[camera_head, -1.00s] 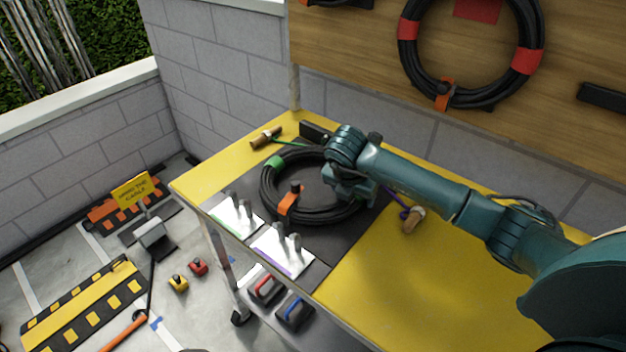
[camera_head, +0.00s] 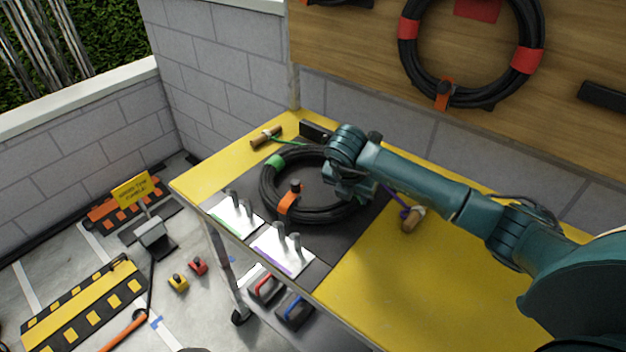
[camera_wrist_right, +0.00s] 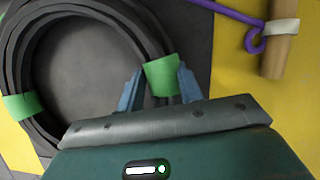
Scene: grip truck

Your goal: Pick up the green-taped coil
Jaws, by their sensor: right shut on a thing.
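The green-taped coil is a black cable ring (camera_head: 268,192) lying flat on a dark mat on the yellow table, with an orange strap at its front. Its green tape shows at the upper left of the ring (camera_head: 275,161) and twice in the right wrist view, where the coil (camera_wrist_right: 20,62) fills the left side. My right gripper (camera_wrist_right: 161,85) has its two blue fingers on either side of the coil at one green tape band and is shut on it. In the head view my right gripper (camera_head: 345,185) covers the coil's right side. My left gripper is not in view.
Two white plates with grey pegs (camera_head: 283,250) stand at the mat's front edge. A wooden handle with purple cord (camera_head: 413,218) lies right of the coil, another with green cord (camera_head: 265,137) behind it. A red-taped coil (camera_head: 408,58) hangs on the wooden board. The table's right part is clear.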

